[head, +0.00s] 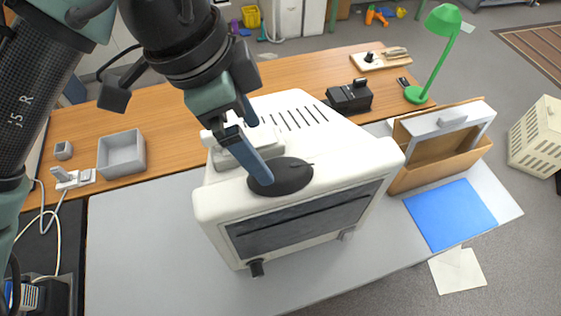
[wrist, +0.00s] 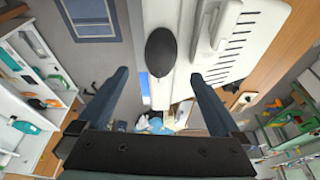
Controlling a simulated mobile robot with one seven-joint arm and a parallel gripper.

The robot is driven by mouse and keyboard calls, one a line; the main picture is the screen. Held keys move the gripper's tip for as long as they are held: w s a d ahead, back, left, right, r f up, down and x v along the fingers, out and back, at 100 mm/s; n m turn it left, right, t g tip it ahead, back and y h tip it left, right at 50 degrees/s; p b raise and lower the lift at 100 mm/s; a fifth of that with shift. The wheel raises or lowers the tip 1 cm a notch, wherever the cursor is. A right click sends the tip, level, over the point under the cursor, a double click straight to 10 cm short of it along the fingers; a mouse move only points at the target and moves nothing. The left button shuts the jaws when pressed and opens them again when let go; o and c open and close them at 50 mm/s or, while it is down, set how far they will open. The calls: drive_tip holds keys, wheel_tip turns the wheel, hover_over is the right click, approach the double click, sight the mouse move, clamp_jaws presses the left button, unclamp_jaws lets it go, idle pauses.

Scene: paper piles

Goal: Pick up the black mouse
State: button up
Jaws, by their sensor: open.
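The black mouse (head: 281,176) is a dark oval lying on top of a cream-white boxy machine (head: 330,160), close to its front edge. It also shows in the wrist view (wrist: 161,54), ahead of my fingers and roughly between their lines. My gripper (head: 256,150) comes down from the upper left in the head view, with one blue-grey finger overlapping the mouse's left end in the picture. In the wrist view the two fingers (wrist: 163,76) are spread wide with nothing between them. Whether a fingertip touches the mouse I cannot tell.
The machine stands on a grey table (head: 140,240). A raised block (head: 240,148) sits on its top beside my gripper. A green lamp (head: 435,60), a black device (head: 350,97), a brown case (head: 435,160) and a grey tray (head: 121,153) stand around it. The table's left front is clear.

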sight(278, 168)
drive_tip(key=shift+d+p+x, duration=0.2)
drive_tip(key=shift+p+x, duration=0.7)
drive_tip(key=shift+x, duration=3.3)
drive_tip(key=shift+w, duration=0.1)
drive_tip(key=c, duration=1.4)
